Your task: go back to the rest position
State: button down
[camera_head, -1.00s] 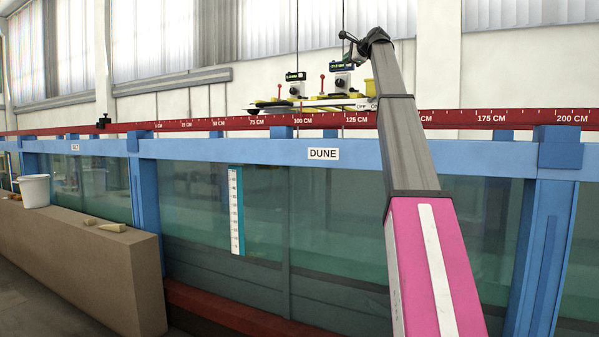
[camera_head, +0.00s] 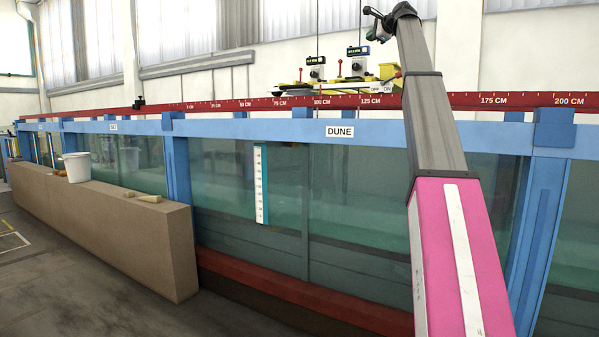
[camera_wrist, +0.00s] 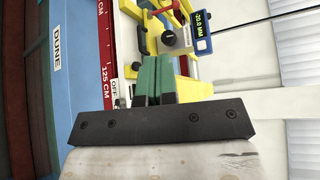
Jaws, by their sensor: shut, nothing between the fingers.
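My gripper shows in the wrist view (camera_wrist: 154,78) with its two green fingers side by side and shut, nothing between them. In the head view my arm rises on the right, and its small dark end is high above the flume's top rail, near the top edge. The fingertips are hard to make out there. In the wrist view the yellow carriage (camera_wrist: 130,8) with a red knob and a display lies beyond the fingers; I cannot judge the gap. The flume's red scale rail (camera_head: 230,104) runs below my arm's end in the head view.
The glass flume with blue frame (camera_head: 255,131) and a DUNE label (camera_head: 340,131) crosses the view. A brown block wall (camera_head: 110,220) on the left bears a white bucket (camera_head: 77,167) and small pieces. Grey floor (camera_head: 60,270) is open at lower left.

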jog(key=w+a+f+n+g+h, duration=0.1)
jog(key=a+f+n+g, duration=0.1)
jog(key=f, duration=2.2)
jog(key=a+f+n+g+h, duration=0.2)
jog(key=f, duration=2.1)
jog(key=s+a+f+n+g, duration=0.1)
jog(key=s+f, duration=0.3)
jog(key=f, duration=0.5)
jog(key=s+a+f+n+g+h, duration=0.1)
jog(key=s+f+n+g, duration=0.15)
jog(key=f, duration=0.75)
jog(key=s+a+f, duration=0.1)
jog(key=s+f, duration=0.3)
jog(key=f, duration=0.5)
jog(key=s+a+f+n+g+h, duration=0.1)
jog(key=s+f+n+g, duration=0.2)
jog(key=s+f, duration=1.2)
jog(key=s+a+f+n+g+h, duration=0.2)
jog(key=s+f+n, duration=0.3)
jog(key=s+f, duration=1.1)
jog(key=s+g, duration=0.1)
jog(key=s, duration=0.2)
jog(key=shift+s+f, duration=0.15)
